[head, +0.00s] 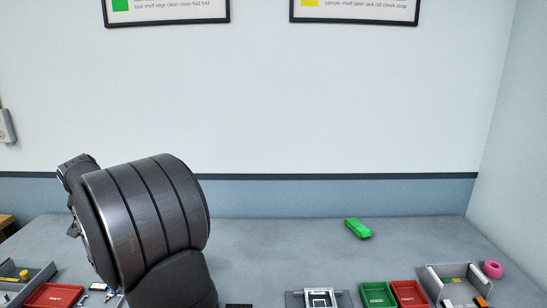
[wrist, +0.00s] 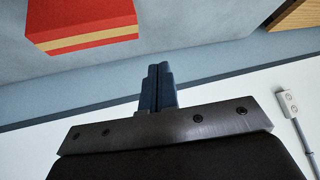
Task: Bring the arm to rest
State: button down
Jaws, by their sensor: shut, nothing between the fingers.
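My gripper (wrist: 158,88) is in the wrist view, its two dark fingers together with nothing between them. It points over a grey surface and a wall, and touches nothing that I can see. In the head view, a large dark part of my arm stands at the left over the table, and my fingertips cannot be made out there.
The grey table (head: 280,245) is mostly bare at the back, with a green object (head: 358,229) on it. Along the front stand a red tray (head: 52,297), a green bin (head: 377,294), a red bin (head: 408,293), a grey tray (head: 431,282) and a pink ring (head: 492,269). A red box (wrist: 80,22) shows in the wrist view.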

notch_tip(320, 180, down, 13)
jog(key=w+m+g, duration=0.1)
jog(key=m+g, duration=0.2)
jog(key=g, duration=0.1)
jog(key=shift+w+d+m+y, duration=0.25)
jog(key=shift+m+y, duration=0.05)
dwell(0.3)
